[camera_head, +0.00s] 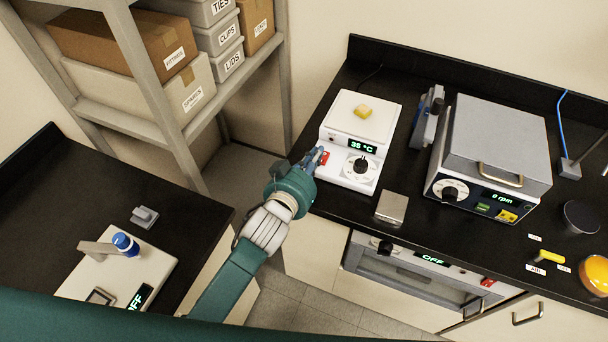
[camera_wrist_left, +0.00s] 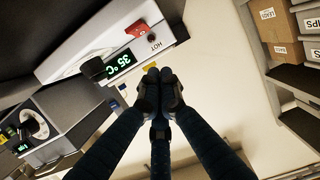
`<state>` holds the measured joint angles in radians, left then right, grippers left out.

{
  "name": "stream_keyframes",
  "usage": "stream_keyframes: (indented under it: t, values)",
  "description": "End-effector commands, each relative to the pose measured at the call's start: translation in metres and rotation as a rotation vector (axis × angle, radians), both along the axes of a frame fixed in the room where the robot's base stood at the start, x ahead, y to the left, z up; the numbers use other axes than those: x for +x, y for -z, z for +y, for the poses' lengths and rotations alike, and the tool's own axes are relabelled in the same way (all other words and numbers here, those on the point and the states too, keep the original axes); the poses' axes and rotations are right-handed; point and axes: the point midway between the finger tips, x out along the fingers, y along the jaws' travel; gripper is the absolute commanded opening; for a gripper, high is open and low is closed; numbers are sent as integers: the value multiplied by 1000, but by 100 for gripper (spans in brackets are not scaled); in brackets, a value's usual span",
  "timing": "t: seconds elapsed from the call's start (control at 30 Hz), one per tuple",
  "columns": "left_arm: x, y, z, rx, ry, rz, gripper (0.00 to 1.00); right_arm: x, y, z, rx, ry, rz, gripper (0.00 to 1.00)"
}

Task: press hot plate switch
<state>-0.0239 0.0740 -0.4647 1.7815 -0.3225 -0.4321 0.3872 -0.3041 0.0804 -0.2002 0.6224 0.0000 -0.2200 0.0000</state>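The white hot plate (camera_head: 345,180) stands on the black bench. My left gripper (camera_head: 318,157) is at the hot plate's left front, right by the switch. In the left wrist view its fingertips (camera_wrist_left: 160,88) are together and hold nothing; I cannot tell whether they touch the switch. My right gripper is out of view.
A grey-lidded centrifuge-like device (camera_head: 490,150) showing 0 rpm stands to the right. A small metal block (camera_head: 391,206) lies in front of the hot plate. An oven (camera_head: 420,270) reading OFF is below the bench. Shelves with boxes (camera_head: 130,45) stand at the left.

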Motion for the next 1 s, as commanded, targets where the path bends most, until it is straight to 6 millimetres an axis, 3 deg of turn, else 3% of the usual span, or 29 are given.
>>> stream_keyframes:
  t: [0.03,0.4,0.6,1.0]
  values:
    - [-13,10,4,2,0,9,0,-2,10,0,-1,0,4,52]
    - [-73,0,23,2,0,8,0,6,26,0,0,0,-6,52]
    - [-82,-3,27,3,-1,6,0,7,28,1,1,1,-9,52]
    - [-82,-4,27,3,0,6,0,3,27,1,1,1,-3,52]
